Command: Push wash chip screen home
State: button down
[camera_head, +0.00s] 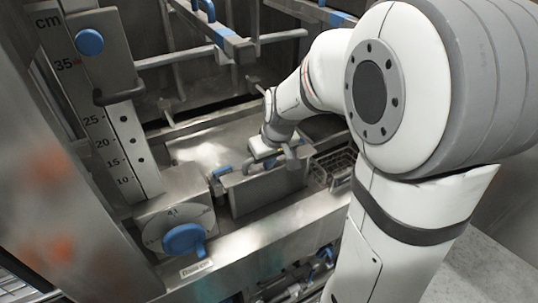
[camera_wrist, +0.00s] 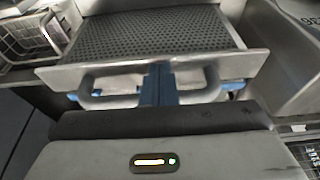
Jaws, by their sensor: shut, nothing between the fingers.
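In the wrist view the wash chip screen (camera_wrist: 150,38) is a dark perforated tray with a pale steel front plate (camera_wrist: 130,74). A grey bar handle (camera_wrist: 98,98) runs along that front, and blue parts show near its ends. My gripper (camera_wrist: 158,72) has its blue fingers together and empty, at the middle of the front plate. They cover the middle of the handle; I cannot tell if they touch the plate. In the head view my gripper (camera_head: 270,152) is low over the steel trough, and the perforated surface cannot be made out.
A wire basket (camera_head: 335,166) stands to the right of my gripper; it also shows in the wrist view (camera_wrist: 35,35). A dial with a blue knob (camera_head: 183,239) and a scaled column (camera_head: 120,135) stand at the left. Blue-capped bars (camera_head: 235,45) hang above the trough.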

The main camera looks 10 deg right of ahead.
aim_at(268, 205)
notch_tip(268, 205, down, 16)
jog(key=b, duration=1.4)
jog(key=shift+r, duration=0.25)
jog(key=shift+s+f, duration=0.1)
jog(key=shift+s, duration=0.05)
jog(key=shift+s+f, duration=0.1)
jog(key=w+a+p+v, duration=0.1)
jog(key=p+v, duration=0.6)
jog(key=v, duration=0.4)
jog(key=s+r+m, duration=0.1)
jog(key=s+r, duration=0.1)
jog(key=s, duration=0.6)
jog(key=s+d+r+m, duration=0.1)
jog(key=s+r+m, duration=0.1)
jog(key=s, duration=0.6)
jog(key=shift+d+h, duration=0.25)
jog(key=shift+h, duration=0.15)
jog(key=shift+s, duration=0.1)
